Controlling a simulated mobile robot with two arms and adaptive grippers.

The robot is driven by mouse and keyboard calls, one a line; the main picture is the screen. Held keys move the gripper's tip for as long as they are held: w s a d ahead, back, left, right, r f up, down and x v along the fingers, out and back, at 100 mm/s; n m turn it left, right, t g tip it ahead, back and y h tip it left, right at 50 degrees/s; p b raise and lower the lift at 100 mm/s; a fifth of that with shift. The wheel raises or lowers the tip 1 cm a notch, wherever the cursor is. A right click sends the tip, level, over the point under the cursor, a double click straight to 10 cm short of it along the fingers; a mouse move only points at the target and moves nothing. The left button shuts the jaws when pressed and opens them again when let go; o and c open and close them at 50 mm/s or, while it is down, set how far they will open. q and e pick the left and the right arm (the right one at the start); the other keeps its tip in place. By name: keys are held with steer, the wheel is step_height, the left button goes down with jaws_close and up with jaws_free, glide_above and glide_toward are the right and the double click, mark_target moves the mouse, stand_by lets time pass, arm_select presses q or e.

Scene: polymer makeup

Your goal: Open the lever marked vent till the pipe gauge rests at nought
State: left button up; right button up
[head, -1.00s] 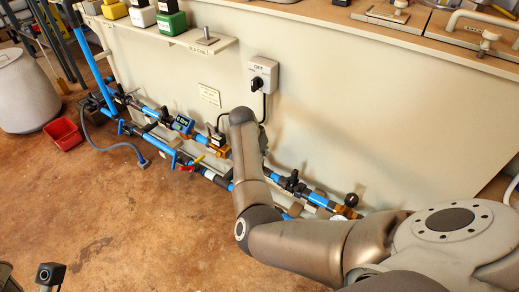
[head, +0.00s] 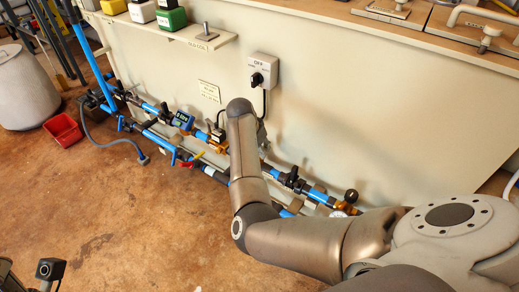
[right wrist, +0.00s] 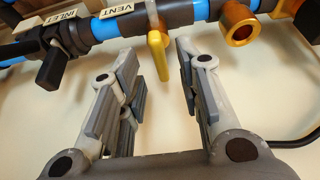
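The vent lever (right wrist: 157,52) is yellow and hangs down from the dark pipe valve beside the VENT label (right wrist: 116,10) in the right wrist view. My right gripper (right wrist: 156,78) is open and empty, with one finger on each side of the lever's line. The lever's lower end shows in the gap between the fingertips; I cannot tell if they touch. In the head view my right forearm hides the gripper.
An INLET valve with a black handle (right wrist: 53,67) sits left of the vent. A red lever (head: 187,165) is on the lower pipe. An OFF switch box (head: 263,69) is on the panel. A red tub (head: 63,130) stands on the floor.

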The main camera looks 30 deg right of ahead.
steer(key=v, duration=0.5)
steer(key=shift+a+r, duration=0.1)
steer(key=shift+r, duration=0.15)
